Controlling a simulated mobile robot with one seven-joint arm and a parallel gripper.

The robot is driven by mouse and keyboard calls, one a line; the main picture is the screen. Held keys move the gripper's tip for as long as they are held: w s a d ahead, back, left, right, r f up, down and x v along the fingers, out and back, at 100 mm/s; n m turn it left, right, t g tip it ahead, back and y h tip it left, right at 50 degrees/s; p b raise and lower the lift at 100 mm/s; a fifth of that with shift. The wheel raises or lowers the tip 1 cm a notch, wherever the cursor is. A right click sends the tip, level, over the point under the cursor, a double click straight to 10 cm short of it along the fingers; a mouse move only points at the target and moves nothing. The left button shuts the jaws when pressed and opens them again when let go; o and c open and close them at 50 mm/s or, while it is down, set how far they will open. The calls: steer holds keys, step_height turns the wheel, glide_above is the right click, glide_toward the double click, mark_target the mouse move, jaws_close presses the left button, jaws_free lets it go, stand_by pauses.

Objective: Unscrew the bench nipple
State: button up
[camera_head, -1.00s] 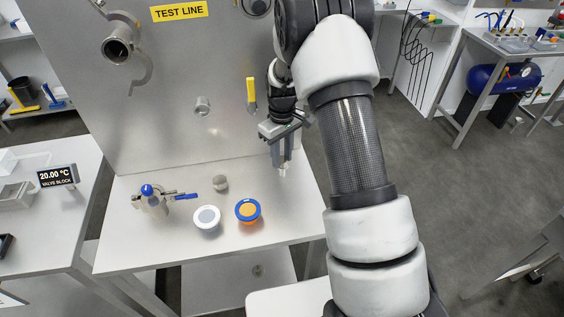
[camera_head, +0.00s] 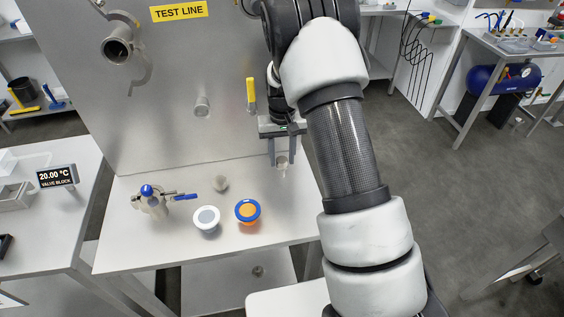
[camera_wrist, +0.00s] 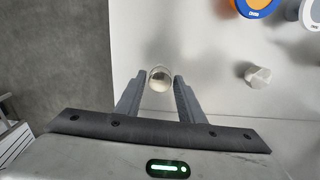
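The bench nipple (camera_head: 283,170) is a small, pale metal cylinder at the right part of the steel bench. In the wrist view its round open top (camera_wrist: 160,73) shows between my fingertips. My gripper (camera_head: 284,159) points down at it and is open, one finger on each side. In the wrist view, small gaps show between the nipple and the fingers of my gripper (camera_wrist: 159,76). I cannot tell how far down the fingers reach along it.
A grey metal plug (camera_head: 220,183), a white-rimmed cap (camera_head: 206,219), a blue-and-orange cap (camera_head: 247,211) and a blue-handled valve (camera_head: 152,199) stand left of my gripper. The upright panel (camera_head: 150,120) with a yellow lever (camera_head: 251,95) rises close behind.

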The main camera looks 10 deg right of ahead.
steer(key=m, duration=0.4)
steer(key=m+p, duration=0.1)
steer(key=m, duration=0.3)
jaws_close()
steer(key=shift+f+n+b, duration=0.2)
steer(key=shift+n+b, duration=0.55)
steer(key=shift+n, duration=0.35)
steer(key=n, duration=0.2)
steer(key=shift+r+n, duration=0.2)
steer(key=shift+n, duration=0.2)
steer(key=shift+f+n+b, duration=0.15)
steer(key=shift+n+b, duration=0.45)
steer(key=shift+n, duration=0.2)
steer(key=n, duration=0.3)
